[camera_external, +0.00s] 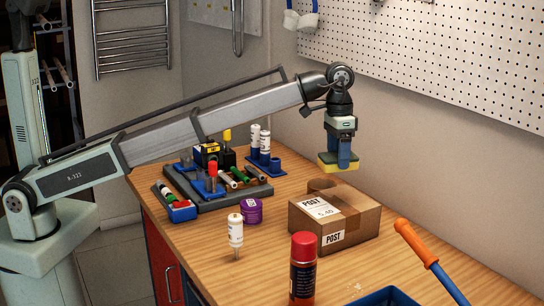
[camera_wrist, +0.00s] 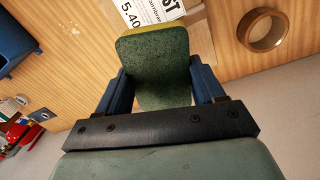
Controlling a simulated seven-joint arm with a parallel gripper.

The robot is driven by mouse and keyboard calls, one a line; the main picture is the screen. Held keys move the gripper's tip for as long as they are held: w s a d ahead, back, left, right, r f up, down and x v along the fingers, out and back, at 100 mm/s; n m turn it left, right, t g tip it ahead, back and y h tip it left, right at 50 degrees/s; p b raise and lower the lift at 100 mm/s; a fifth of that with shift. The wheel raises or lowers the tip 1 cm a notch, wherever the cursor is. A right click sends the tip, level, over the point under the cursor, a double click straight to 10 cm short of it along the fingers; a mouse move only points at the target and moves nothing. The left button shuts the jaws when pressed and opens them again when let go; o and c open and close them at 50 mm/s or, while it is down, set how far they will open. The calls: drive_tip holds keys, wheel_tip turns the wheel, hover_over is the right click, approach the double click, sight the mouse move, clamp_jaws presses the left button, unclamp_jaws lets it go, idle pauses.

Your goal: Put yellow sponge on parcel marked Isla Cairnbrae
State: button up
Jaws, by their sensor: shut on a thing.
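My gripper (camera_external: 341,155) is shut on a sponge (camera_external: 338,166), yellow with a dark green scouring side. In the wrist view the sponge (camera_wrist: 157,58) fills the space between the blue fingers, its green side facing the camera. The brown cardboard parcel (camera_external: 362,222) stands on the bench, with POST labels and a white label marked 5.40. The sponge hangs in the air above the parcel's far side, apart from it. In the wrist view the parcel's label (camera_wrist: 150,12) shows beyond the sponge; its small name print is not clearly readable.
A brown tape roll (camera_wrist: 265,30) lies beside the parcel. A red-capped can (camera_external: 303,268), a white bottle (camera_external: 235,232), a purple tin (camera_external: 251,211), an orange-handled tool (camera_external: 415,240) and a grey tool tray (camera_external: 215,200) stand around. The pegboard wall (camera_external: 440,60) rises behind.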

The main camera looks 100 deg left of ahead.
sight(336, 202)
drive_tip(key=n, duration=0.2)
drive_tip(key=shift+n, duration=0.3)
drive_tip(key=shift+f+n, duration=0.2)
drive_tip(key=shift+n, duration=0.1)
drive_tip(key=shift+f, duration=4.85)
drive_tip(key=o, duration=1.1)
drive_tip(key=shift+f, duration=0.1)
drive_tip(key=r, duration=1.2)
drive_tip(key=shift+s+a+r, duration=0.1)
drive_tip(key=shift+s+a, duration=0.2)
drive_tip(key=shift+s, duration=0.05)
